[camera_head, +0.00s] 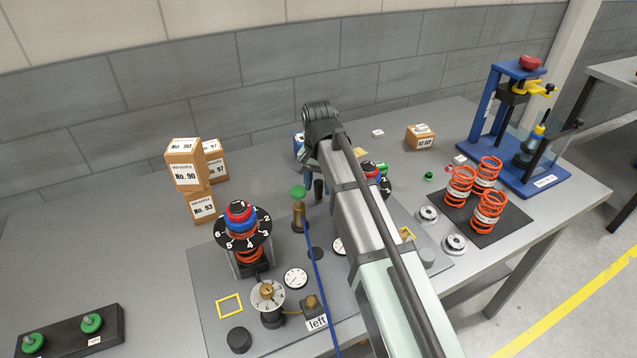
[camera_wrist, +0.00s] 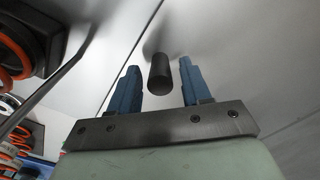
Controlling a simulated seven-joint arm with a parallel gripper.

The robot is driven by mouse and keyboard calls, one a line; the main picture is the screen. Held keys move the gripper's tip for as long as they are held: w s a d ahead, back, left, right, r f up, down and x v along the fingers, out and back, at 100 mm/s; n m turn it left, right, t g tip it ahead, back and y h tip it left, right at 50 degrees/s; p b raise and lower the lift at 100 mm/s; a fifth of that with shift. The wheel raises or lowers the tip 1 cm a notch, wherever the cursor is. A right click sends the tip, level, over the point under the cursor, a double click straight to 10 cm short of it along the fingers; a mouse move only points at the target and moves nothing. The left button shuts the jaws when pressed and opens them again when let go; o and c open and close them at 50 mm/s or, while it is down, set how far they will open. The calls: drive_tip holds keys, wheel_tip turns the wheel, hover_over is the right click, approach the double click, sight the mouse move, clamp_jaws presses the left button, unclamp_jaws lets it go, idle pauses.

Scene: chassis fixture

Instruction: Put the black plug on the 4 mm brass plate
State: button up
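My gripper (camera_wrist: 158,67) shows in the wrist view with its two blue fingers apart. A black cylinder, which looks like the black plug (camera_wrist: 160,76), is between the fingers, with a visible gap on each side. In the head view my gripper is mostly hidden under my arm at the back of the grey base plate, and I cannot make out the plug there clearly. A small flat yellow piece (camera_head: 360,152) lies behind my arm and may be the brass plate. Its thickness cannot be read.
A dial post with red and blue rings (camera_head: 242,222) stands left of my arm. A green-topped brass post (camera_head: 299,205) and a blue cable (camera_head: 322,285) are close by. Orange springs (camera_head: 488,211) and a blue press (camera_head: 487,118) stand right. Boxes (camera_head: 186,165) are stacked at the back left.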

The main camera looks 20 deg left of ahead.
drive_tip(key=shift+o, duration=0.2)
drive_tip(key=shift+r, duration=0.1)
wheel_tip(320, 180, up, 11)
drive_tip(key=shift+r, duration=0.15)
drive_tip(key=shift+o, duration=0.5)
drive_tip(key=shift+r, duration=0.4)
drive_tip(key=shift+s, duration=0.1)
drive_tip(key=n+t+y, duration=0.3)
drive_tip(key=n+t, duration=0.1)
drive_tip(key=n, duration=0.3)
approach(317, 184)
drive_tip(key=x, duration=0.5)
drive_tip(key=shift+a+f, duration=0.15)
drive_tip(key=shift+a, duration=0.05)
drive_tip(key=shift+w+d+x, duration=0.1)
drive_tip(key=shift+w+x, duration=0.05)
drive_tip(key=shift+x, duration=0.75)
drive_tip(key=shift+w+d+x, duration=0.1)
drive_tip(key=shift+x, duration=0.8)
drive_tip(key=shift+w+d+x, duration=0.1)
drive_tip(key=shift+w+x, duration=0.05)
drive_tip(key=shift+x, duration=0.75)
clamp_jaws()
